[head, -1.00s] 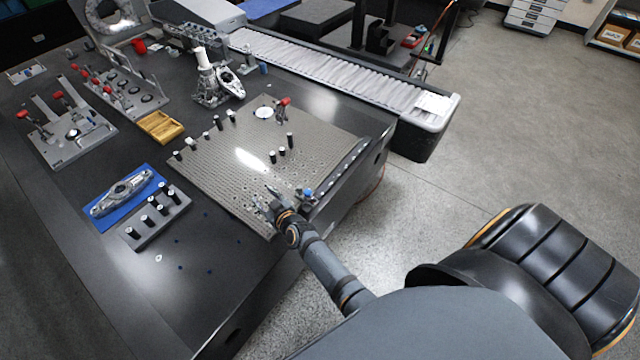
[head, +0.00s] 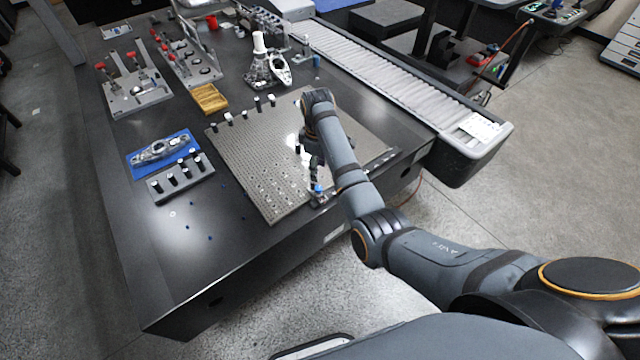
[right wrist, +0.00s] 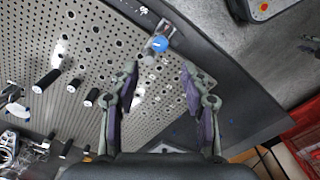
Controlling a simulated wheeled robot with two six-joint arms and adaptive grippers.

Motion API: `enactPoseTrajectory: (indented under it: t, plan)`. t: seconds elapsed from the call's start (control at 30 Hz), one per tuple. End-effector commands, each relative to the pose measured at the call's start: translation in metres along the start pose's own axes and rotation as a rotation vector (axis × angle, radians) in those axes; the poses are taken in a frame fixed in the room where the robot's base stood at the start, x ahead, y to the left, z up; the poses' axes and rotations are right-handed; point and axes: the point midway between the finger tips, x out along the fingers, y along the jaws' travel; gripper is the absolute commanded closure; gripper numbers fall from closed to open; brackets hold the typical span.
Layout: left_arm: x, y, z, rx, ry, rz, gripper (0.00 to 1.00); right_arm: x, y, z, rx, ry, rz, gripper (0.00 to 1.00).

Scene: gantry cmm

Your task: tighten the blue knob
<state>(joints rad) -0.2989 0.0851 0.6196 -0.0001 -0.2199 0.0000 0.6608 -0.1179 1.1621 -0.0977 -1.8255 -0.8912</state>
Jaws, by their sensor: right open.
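The blue knob (head: 318,188) sits at the near right edge of the perforated plate (head: 262,170). In the right wrist view the blue knob (right wrist: 159,44) is on a small metal clamp at the plate's edge, ahead of the gripper. My right gripper (right wrist: 160,70) is open and empty, its two fingers spread to either side of the line toward the knob. The fingers do not touch the knob. In the head view my right arm hangs over the plate and partly hides the gripper, just beyond the knob. My left gripper is not in view.
Several black posts with white tops (head: 257,102) stand on the plate. A blue mat (head: 135,170) with a metal part and a grey block with posts (head: 160,195) lie left. A yellow tray (head: 210,108) and a roller conveyor (head: 390,80) are farther back.

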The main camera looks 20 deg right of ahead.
Motion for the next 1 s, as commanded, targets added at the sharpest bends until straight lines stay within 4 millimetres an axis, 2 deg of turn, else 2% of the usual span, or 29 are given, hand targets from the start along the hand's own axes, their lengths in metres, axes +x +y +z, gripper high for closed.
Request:
enactPoseTrajectory:
  t: [0.2,0.4,0.53,0.77,1.0]
  plan:
    - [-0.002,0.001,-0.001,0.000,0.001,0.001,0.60,0.049,-0.001,0.001,0.000,-0.002,-0.004,0.53]
    - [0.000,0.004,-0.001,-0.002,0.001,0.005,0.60,0.079,-0.001,0.000,0.001,0.000,-0.002,0.53]
    - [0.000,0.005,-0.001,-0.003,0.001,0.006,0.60,0.086,-0.001,0.000,0.001,0.001,-0.001,0.53]
    - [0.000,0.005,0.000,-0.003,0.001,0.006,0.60,0.087,-0.001,0.000,0.001,0.002,-0.001,0.53]
    - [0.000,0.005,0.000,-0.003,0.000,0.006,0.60,0.087,-0.001,0.000,0.001,0.002,-0.001,0.85]
